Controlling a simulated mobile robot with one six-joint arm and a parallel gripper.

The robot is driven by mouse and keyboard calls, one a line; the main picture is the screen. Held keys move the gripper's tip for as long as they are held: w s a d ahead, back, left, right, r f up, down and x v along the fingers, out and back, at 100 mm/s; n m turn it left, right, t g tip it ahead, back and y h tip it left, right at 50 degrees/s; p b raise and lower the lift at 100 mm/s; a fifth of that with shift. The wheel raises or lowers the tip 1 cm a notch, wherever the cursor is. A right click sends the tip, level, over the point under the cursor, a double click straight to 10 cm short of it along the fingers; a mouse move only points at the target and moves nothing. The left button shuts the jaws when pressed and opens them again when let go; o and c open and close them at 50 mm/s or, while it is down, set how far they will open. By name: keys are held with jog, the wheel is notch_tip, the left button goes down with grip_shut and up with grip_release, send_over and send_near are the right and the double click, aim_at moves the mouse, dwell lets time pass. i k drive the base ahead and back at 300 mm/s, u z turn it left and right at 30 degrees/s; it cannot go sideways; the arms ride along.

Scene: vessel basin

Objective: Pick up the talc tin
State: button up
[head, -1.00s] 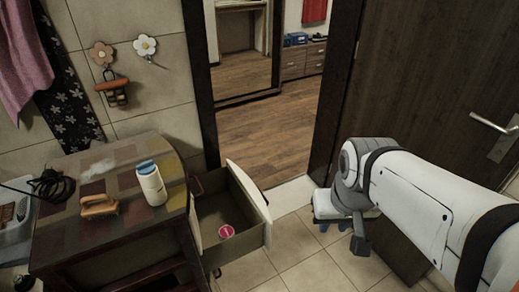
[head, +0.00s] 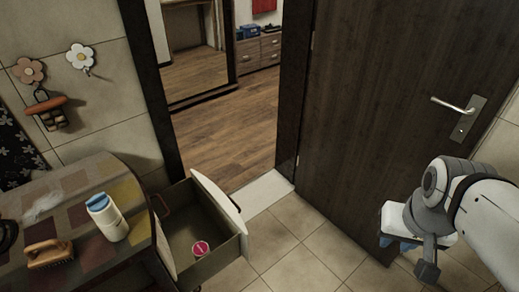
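A white cylinder with a blue cap (head: 107,217), which looks like the talc tin, stands upright on the patchwork-topped cabinet (head: 88,182) at the left. A small round thing with a pink-red lid (head: 201,249) lies in the open drawer (head: 180,230); I cannot tell what it holds. My gripper (head: 402,240) is at the right, over the tiled floor in front of the door and far from the cabinet. It is partly hidden by my wrist, and its fingers are not clear enough to tell open from shut.
A wooden brush (head: 48,253) lies left of the white cylinder. The drawer sticks out to the right. The dark door (head: 390,110) stands at the right, beside a doorway to a wooden floor. The floor tiles (head: 300,250) between drawer and arm are clear.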

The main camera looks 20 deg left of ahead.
aim_at(109, 221)
jog(key=u, duration=0.05)
jog(key=i, duration=1.65)
jog(key=u, duration=2.8)
jog(key=k, duration=0.95)
jog(key=z, duration=0.05)
jog(key=i, duration=0.95)
jog(key=u, duration=0.1)
